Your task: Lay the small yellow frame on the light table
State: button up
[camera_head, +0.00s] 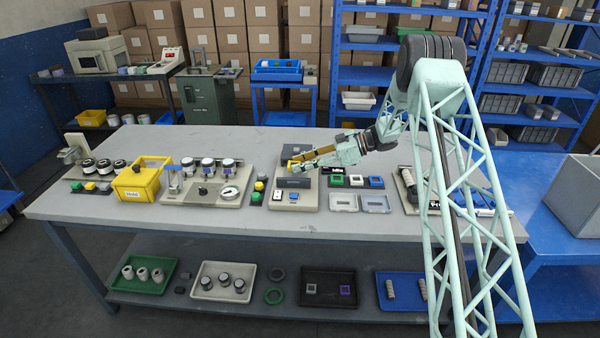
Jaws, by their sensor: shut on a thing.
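My gripper (297,165) is over the middle of the grey workbench, its fingers pointing left. It is shut on a small yellow piece (292,164), which I take to be the small yellow frame; its fingers hide part of it. Just below in the picture is a beige station (308,205) with a dark block, a small white block (278,196) and a blue button (293,196). I cannot tell for sure which part is the light table. The yellow piece appears above the back of this station; whether it touches anything is unclear.
A yellow bin (137,181) and a beige fixture with several jars (208,166) stand to the left. Green and yellow buttons (257,192) are beside the station. Clear trays (375,204) and small coloured blocks (355,181) lie right. The bench's front strip is clear.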

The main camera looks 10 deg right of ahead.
aim_at(300, 176)
jog(key=shift+f+b, duration=0.45)
jog(key=shift+f, duration=1.4)
